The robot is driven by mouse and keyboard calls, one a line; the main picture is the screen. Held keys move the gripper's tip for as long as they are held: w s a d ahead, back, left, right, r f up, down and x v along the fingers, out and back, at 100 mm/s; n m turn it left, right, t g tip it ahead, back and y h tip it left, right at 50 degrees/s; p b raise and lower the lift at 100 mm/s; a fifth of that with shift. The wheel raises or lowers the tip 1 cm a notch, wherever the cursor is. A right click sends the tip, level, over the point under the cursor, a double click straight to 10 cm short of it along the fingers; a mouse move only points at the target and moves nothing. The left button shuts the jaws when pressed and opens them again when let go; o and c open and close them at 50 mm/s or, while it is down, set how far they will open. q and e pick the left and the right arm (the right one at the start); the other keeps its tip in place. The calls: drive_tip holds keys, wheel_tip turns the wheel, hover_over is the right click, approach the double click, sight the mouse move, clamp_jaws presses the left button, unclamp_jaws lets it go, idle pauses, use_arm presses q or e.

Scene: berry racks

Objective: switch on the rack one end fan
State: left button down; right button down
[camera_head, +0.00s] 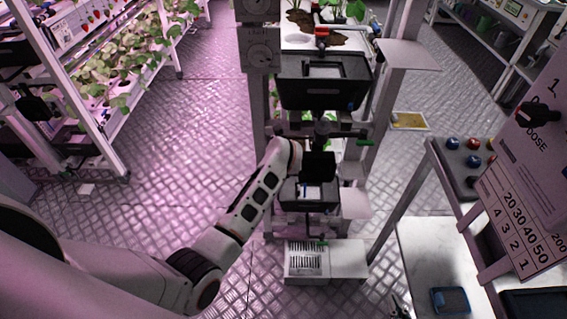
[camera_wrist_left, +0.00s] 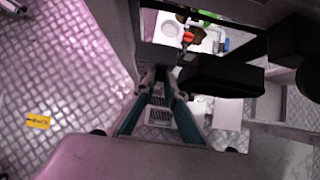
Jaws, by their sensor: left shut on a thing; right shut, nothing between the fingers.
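The rack end stands at the centre of the head view, with a grey upright post (camera_head: 257,110) that carries dial plates (camera_head: 260,48). My left arm reaches from the left to this end, and its gripper is hidden there. In the left wrist view my left gripper (camera_wrist_left: 162,78) has its teal fingers converging beside a grey post (camera_wrist_left: 122,30). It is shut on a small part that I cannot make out. I cannot pick out the fan or its switch with certainty. My right gripper (camera_head: 397,300) is shut and empty, low beside the white bench.
Black bins (camera_head: 325,92) and a small shelf (camera_head: 408,54) jut from the rack. A white bench (camera_head: 425,248) holds a blue tray (camera_head: 450,300) at the right, near a number board (camera_head: 522,215). Planted racks (camera_head: 118,120) stand left.

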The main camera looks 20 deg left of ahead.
use_arm(q)
drive_tip(key=shift+g, duration=0.3)
idle(0.4)
drive_tip(key=c, duration=2.1)
unclamp_jaws()
drive_tip(key=v, duration=1.2)
drive_tip(key=shift+a, duration=0.1)
